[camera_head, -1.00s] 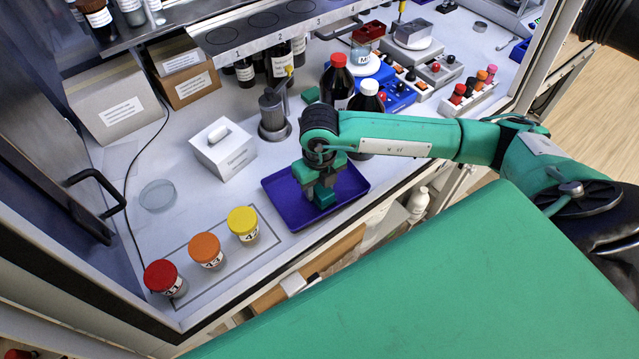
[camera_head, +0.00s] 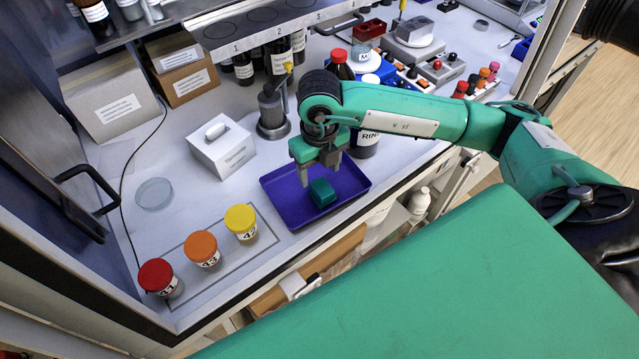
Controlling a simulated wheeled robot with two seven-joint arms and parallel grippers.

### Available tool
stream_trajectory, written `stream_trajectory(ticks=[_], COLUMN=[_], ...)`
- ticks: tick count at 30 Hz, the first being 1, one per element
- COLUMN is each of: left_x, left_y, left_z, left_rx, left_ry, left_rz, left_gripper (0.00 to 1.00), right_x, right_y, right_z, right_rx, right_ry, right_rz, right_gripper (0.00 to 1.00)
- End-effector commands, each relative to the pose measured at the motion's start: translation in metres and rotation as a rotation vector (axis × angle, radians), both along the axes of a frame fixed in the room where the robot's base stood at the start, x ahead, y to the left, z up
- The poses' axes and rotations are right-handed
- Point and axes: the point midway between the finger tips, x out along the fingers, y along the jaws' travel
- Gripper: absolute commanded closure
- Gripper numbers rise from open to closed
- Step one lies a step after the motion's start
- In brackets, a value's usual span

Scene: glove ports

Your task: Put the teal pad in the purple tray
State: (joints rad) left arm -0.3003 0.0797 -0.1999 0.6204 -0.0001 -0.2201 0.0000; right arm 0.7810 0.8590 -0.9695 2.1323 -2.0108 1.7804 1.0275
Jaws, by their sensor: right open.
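The purple tray (camera_head: 281,205) lies on the white worktop near its front edge. The teal pad (camera_head: 322,192) lies inside the tray, on its floor, right of the middle. My right gripper (camera_head: 319,172) is open and empty above the tray, just above and behind the pad, with its fingers pointing down. The pad shows clear of the fingers. My left gripper is not in the view.
Jars with red (camera_head: 157,275), orange (camera_head: 201,245) and yellow (camera_head: 240,219) lids stand left of the tray. A white tissue box (camera_head: 222,147) stands behind it. Bottles stand behind my right arm. A glass dish (camera_head: 154,194) lies at the left.

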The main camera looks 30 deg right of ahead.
Motion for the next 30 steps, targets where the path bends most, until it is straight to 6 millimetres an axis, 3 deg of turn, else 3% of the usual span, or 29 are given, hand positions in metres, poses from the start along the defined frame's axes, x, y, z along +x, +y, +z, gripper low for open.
stream_trajectory(ticks=[6,12,30], left_x=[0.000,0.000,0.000], left_y=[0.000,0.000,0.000], left_z=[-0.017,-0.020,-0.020], left_rx=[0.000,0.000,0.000], left_ry=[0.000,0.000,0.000], left_rz=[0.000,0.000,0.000], left_gripper=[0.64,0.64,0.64], right_x=[0.001,0.000,0.000], right_y=[0.000,0.000,0.000], right_z=[0.040,0.059,0.062], right_rx=[0.000,0.000,0.000], right_ry=[-0.005,-0.001,0.001], right_rz=[0.000,-0.001,-0.001], right_gripper=[0.39,0.39,0.39])
